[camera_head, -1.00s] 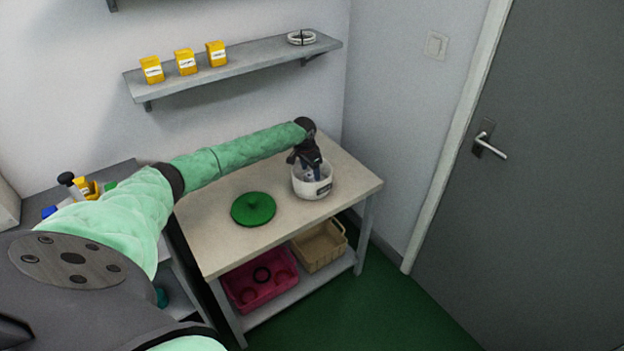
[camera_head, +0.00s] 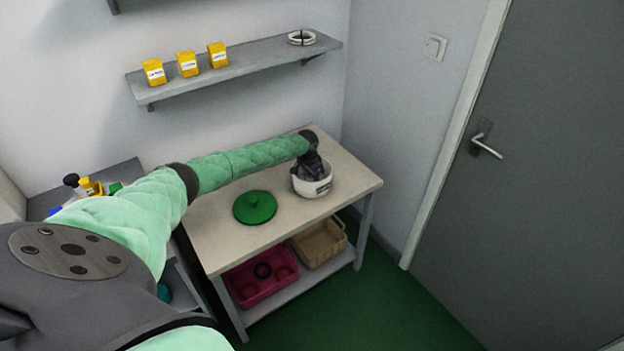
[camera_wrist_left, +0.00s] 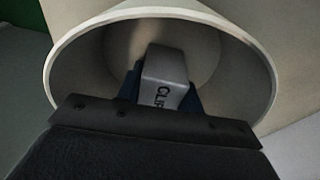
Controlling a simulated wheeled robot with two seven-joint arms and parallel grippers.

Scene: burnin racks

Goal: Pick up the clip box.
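The clip box (camera_wrist_left: 166,77) is a small pale grey box with dark lettering starting "CLIP". It sits inside a round white pot (camera_head: 316,188) on the table, and only the wrist view shows it. My left gripper (camera_head: 312,172) reaches down into the pot. In the left wrist view its blue fingers (camera_wrist_left: 161,92) lie on both sides of the box, close against it. I cannot tell whether they press on it. The lower part of the box is hidden behind the gripper body. My right gripper is not in view.
A green round lid (camera_head: 255,207) lies on the table (camera_head: 225,235) left of the pot. A pink bin (camera_head: 262,280) and a tan basket (camera_head: 320,243) stand on the lower shelf. A wall shelf (camera_head: 235,75) holds yellow boxes behind. A grey door (camera_head: 540,180) is at the right.

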